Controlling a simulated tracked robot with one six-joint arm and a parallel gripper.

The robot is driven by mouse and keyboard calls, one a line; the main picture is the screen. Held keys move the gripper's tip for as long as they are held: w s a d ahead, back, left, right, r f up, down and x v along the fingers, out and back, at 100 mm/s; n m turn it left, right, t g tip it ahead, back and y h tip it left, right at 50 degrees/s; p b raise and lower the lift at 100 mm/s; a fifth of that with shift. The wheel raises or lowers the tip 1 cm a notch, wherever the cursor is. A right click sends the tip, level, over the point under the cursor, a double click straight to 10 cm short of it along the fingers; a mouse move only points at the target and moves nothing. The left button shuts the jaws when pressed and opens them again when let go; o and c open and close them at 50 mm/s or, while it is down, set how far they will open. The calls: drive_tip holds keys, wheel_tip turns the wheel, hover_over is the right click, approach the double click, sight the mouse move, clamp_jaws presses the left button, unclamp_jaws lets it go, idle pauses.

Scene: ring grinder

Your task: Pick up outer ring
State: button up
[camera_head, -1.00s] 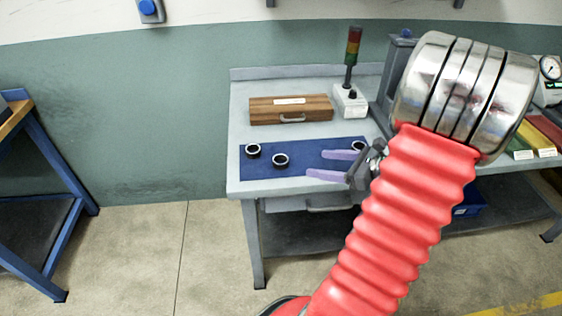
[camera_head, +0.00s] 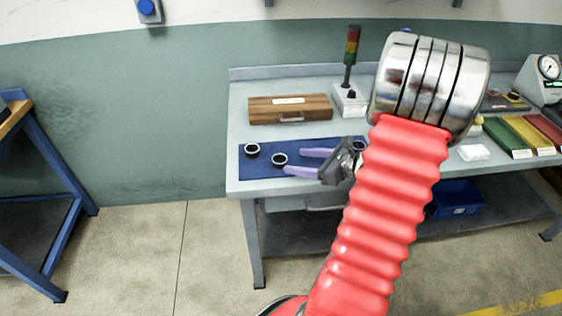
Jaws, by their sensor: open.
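Two dark rings with pale inner faces lie on the blue mat (camera_head: 262,175) on the workbench. One ring (camera_head: 252,150) is near the mat's left edge. The other ring (camera_head: 279,159) is a little right of it and nearer the front. My gripper (camera_head: 293,161) is open and empty, with its two purple fingers pointing left. The fingertips are close to the right side of the nearer ring. I cannot tell whether they touch it or at what height they are. My arm hides the right part of the mat.
A wooden box (camera_head: 290,109) with a handle stands behind the mat. A signal light (camera_head: 351,55) on a white base stands right of it. Green, yellow and red trays (camera_head: 532,137) and a gauge (camera_head: 548,68) are at the right. A blue bin (camera_head: 456,197) is below.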

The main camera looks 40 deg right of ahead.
sight(274, 158)
drive_tip(key=shift+w+a+f, duration=0.1)
drive_tip(key=shift+w+f, duration=0.1)
drive_tip(key=shift+w, duration=0.15)
drive_tip(key=shift+x, duration=2.6)
drive_tip(key=shift+r, duration=0.1)
drive_tip(key=shift+c, duration=0.2)
drive_tip(key=c, duration=1.2)
drive_tip(key=shift+o, duration=0.2)
drive_tip(key=shift+r, duration=0.1)
wheel_tip(274, 158, up, 10)
